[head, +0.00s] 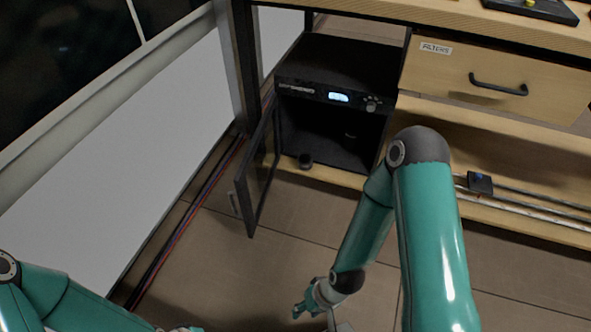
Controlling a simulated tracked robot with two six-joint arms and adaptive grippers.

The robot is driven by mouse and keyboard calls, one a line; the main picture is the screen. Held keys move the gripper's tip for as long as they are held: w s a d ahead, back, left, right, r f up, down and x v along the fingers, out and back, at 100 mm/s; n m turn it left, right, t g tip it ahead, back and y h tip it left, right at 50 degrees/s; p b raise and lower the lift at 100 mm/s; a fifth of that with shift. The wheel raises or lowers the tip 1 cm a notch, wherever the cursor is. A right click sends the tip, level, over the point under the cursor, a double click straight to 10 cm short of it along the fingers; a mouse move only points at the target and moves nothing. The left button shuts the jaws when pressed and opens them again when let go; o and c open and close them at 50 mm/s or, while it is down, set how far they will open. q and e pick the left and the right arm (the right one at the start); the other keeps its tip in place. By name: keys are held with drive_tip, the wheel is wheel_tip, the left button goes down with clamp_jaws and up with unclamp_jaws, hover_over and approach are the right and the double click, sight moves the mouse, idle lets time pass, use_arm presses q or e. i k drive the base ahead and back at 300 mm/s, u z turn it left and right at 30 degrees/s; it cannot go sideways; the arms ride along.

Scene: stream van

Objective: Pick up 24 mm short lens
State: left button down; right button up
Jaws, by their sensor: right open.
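Another small dark object (351,134), perhaps a lens, is inside the dim cabinet. No marking is legible on either. My right gripper (314,316) is open and empty, low over the floor, well below and apart from the short cylinder; its lower part is cut by the frame. Of my left gripper, only a sliver (182,329) shows at the bottom edge.
The cabinet's glass door (259,175) stands open toward me, left of the short cylinder. A drawer marked FILTERS (499,86) is closed at the right. Metal rails and a small dark block (480,183) lie on the lower right shelf. Cables run along the left wall.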

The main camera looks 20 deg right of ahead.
sight(305, 159)
drive_tip(key=z, duration=0.15)
drive_tip(key=i, duration=0.9)
drive_tip(key=u, duration=0.05)
